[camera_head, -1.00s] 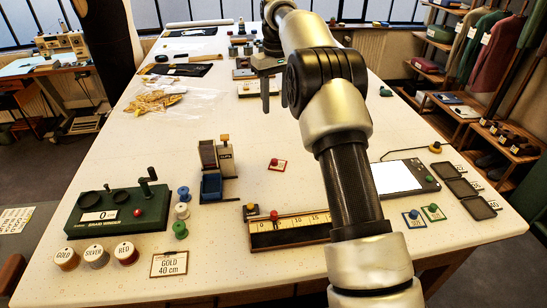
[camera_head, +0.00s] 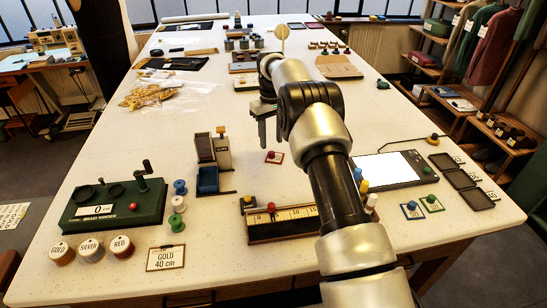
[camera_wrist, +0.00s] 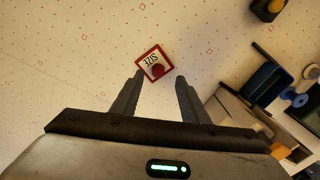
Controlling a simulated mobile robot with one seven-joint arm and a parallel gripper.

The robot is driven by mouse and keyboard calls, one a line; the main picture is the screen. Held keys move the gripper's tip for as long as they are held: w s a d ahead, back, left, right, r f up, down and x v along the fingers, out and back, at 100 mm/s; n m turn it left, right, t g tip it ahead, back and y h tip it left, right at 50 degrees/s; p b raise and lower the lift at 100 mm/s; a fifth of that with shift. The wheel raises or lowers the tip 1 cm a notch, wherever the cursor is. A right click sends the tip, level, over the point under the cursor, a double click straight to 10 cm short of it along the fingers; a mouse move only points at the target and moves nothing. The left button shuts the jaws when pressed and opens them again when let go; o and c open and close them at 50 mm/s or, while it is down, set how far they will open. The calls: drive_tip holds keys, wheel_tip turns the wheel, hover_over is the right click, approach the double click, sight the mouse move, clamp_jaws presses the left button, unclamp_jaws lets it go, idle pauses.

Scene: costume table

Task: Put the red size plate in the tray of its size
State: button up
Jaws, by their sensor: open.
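The red size plate (camera_head: 274,157) is a small white square with a red border and a red knob. It lies on the table right of the dispenser. In the wrist view the plate (camera_wrist: 150,56) reads "SIZE" and lies just beyond the fingertips, turned at an angle. My gripper (camera_head: 265,138) points down above the table near the plate. In the wrist view my gripper (camera_wrist: 160,77) is open and empty. Three dark trays (camera_head: 446,162) (camera_head: 461,179) (camera_head: 477,198) stand in a row at the table's right, with small labels too small to read.
Blue (camera_head: 411,211) and green (camera_head: 432,204) plates lie left of the trays. A ruler block (camera_head: 283,222) stands in front of the red plate. A black pad with a white screen (camera_head: 385,167) lies between my arm and the trays. The dispenser (camera_head: 212,165) stands left of the plate.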

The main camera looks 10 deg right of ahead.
sight(272, 153)
drive_tip(key=shift+d+f+p, duration=0.15)
drive_tip(key=shift+f+p, duration=0.3)
drive_tip(key=shift+f, duration=2.35)
clamp_jaws()
